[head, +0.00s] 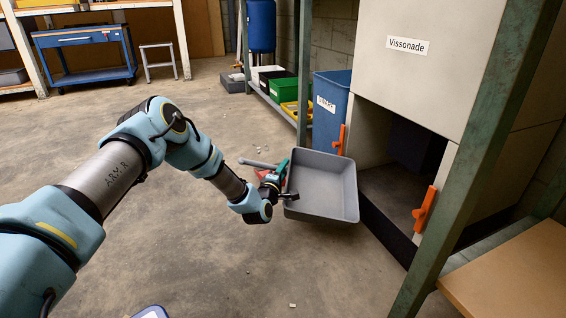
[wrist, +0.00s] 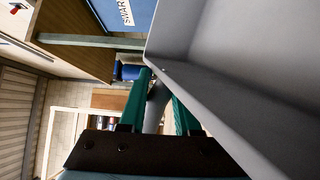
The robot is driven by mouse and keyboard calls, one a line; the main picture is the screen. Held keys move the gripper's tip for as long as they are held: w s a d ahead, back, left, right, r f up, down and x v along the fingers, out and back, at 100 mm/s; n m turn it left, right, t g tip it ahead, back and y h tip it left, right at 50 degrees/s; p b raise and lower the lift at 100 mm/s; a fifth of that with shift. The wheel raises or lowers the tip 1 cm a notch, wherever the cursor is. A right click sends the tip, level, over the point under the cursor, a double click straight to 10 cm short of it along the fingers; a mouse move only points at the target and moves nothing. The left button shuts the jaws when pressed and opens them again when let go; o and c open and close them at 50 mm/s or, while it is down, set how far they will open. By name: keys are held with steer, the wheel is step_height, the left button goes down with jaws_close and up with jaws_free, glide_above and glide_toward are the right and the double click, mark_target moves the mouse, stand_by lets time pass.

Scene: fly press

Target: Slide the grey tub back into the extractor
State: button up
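The grey tub (head: 322,182) is out on the floor side, in front of the extractor's low opening, with its open top facing up. The extractor (head: 425,60) is a pale cabinet labelled "Vissonade", with a dark opening (head: 400,180) and orange latches (head: 425,208) on either side. My gripper (head: 280,175) is at the tub's left side. In the wrist view its green fingers (wrist: 160,95) stand on either side of a grey bar (wrist: 157,105), which looks like the tub's handle, close against it. The tub wall (wrist: 235,80) fills the right of that view.
A blue bin (head: 328,115) stands just left of the extractor opening. A green rack leg (head: 480,150) rises in front on the right, beside a wooden board (head: 515,275). A red item (head: 264,177) shows partly behind my gripper. The floor to the left is mostly clear.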

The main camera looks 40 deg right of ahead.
steer(key=p+v, duration=0.9)
steer(key=shift+w+a, duration=0.3)
steer(key=shift+w, duration=0.1)
